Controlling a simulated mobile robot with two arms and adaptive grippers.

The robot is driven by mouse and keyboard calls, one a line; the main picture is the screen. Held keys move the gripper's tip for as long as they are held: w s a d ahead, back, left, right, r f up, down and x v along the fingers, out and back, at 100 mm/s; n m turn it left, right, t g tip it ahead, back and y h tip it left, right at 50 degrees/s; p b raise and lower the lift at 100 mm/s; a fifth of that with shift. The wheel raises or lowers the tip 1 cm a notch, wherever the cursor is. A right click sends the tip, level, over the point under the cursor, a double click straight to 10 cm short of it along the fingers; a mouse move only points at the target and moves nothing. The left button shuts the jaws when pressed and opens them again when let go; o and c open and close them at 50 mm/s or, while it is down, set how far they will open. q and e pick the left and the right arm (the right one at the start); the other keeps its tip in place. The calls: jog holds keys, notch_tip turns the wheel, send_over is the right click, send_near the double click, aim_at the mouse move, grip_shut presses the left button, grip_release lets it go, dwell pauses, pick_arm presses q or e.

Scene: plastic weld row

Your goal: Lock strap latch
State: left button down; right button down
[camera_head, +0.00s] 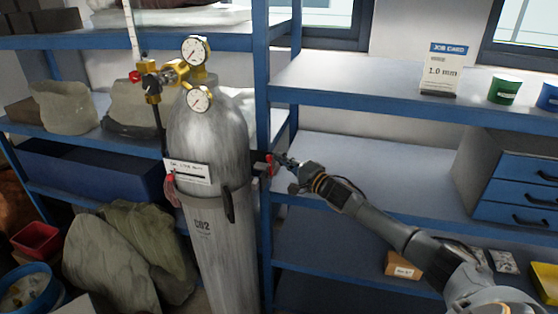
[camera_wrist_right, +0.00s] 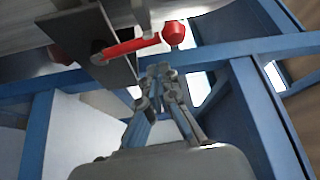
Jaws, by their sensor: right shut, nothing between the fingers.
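The strap latch has a red lever (camera_wrist_right: 132,47) on a dark bracket plate (camera_wrist_right: 95,48) in the right wrist view, with a round red knob (camera_wrist_right: 174,33) near its end. In the head view the red latch (camera_head: 269,162) sits at the right side of the grey CO2 cylinder (camera_head: 205,140), by the blue rack post. A dark strap end (camera_head: 229,205) hangs on the cylinder's front. My right gripper (camera_head: 283,161) is shut and empty, close to the latch on its right; its fingertips (camera_wrist_right: 158,70) lie just below the knob in the wrist view. I cannot tell whether they touch. My left gripper is not in view.
The blue rack post (camera_head: 263,110) stands right beside the latch. A shelf (camera_head: 380,88) above my right arm bears a job card (camera_head: 443,75) and cups. Gauges (camera_head: 195,50) top the cylinder. A blue drawer unit (camera_head: 515,185) stands at right.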

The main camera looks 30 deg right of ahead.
jog(key=shift+s+a+p, duration=0.45)
jog(key=shift+s+a, duration=0.25)
jog(key=shift+a, duration=0.35)
jog(key=shift+f, duration=0.1)
jog(key=shift+s+a+n+y+b, duration=0.1)
jog(key=shift+n+y+b, duration=0.2)
jog(key=shift+n+b, duration=0.15)
jog(key=shift+s+f+n+t+b, duration=0.1)
jog(key=shift+n+t+b, duration=0.15)
jog(key=shift+t+b, duration=0.1)
jog(key=s+a+f+n+y+b, duration=0.1)
jog(key=f+n+y+b, duration=0.1)
jog(key=n+y+b, duration=0.3)
jog(key=s+a+f+n+y+b, duration=0.2)
jog(key=n+y+b, duration=0.4)
jog(key=n+b, duration=0.8)
jog(key=shift+a+f, duration=0.2)
jog(key=shift+a, duration=0.1)
